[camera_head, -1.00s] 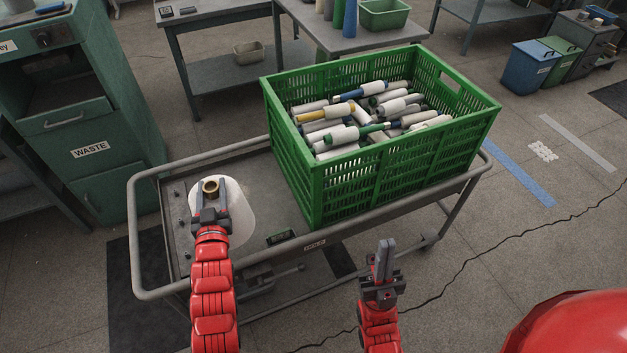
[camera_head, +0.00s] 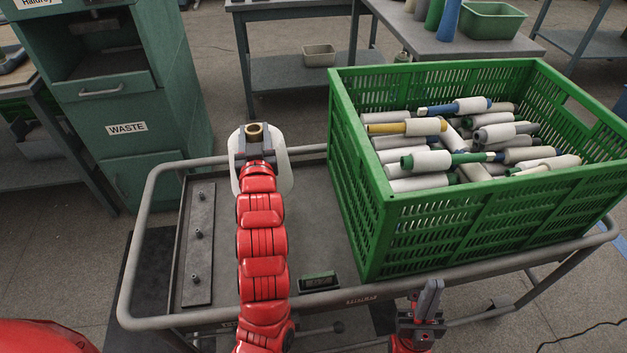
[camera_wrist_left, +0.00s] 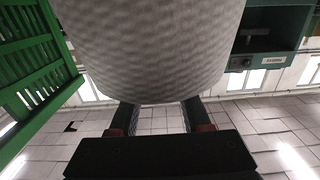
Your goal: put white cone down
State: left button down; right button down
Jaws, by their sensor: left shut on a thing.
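The white cone (camera_head: 279,172) is a wound package with a brown tube end at its top, held upright or nearly so. My left gripper (camera_head: 256,142) is shut on it near the tube end. The cone overlaps the trolley's back rail in the head view; whether it touches the trolley is hidden. In the left wrist view the cone (camera_wrist_left: 150,45) fills the top, with the gripper fingers (camera_wrist_left: 158,112) below it. My right gripper (camera_head: 431,301) is at the trolley's front edge, holding nothing visible; its finger gap cannot be made out.
A grey trolley (camera_head: 330,235) carries a plate with several pegs (camera_head: 199,250) at its left and a small display (camera_head: 319,282) at the front. A green crate (camera_head: 470,225) of part-wound bobbins takes its right side. A green WASTE cabinet (camera_head: 130,150) stands behind left. Bare deck lies between plate and crate.

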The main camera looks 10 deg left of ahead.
pick_arm(q)
jog(key=shift+f+b, duration=0.8)
jog(key=shift+f, duration=4)
jog(key=shift+f, duration=0.15)
jog(key=shift+c, duration=1.8)
grip_release()
jog(key=shift+s+d, duration=0.15)
jog(key=shift+s, duration=0.15)
jog(key=v, duration=1.1)
jog(key=shift+s+p, duration=0.25)
jog(key=shift+p, duration=0.1)
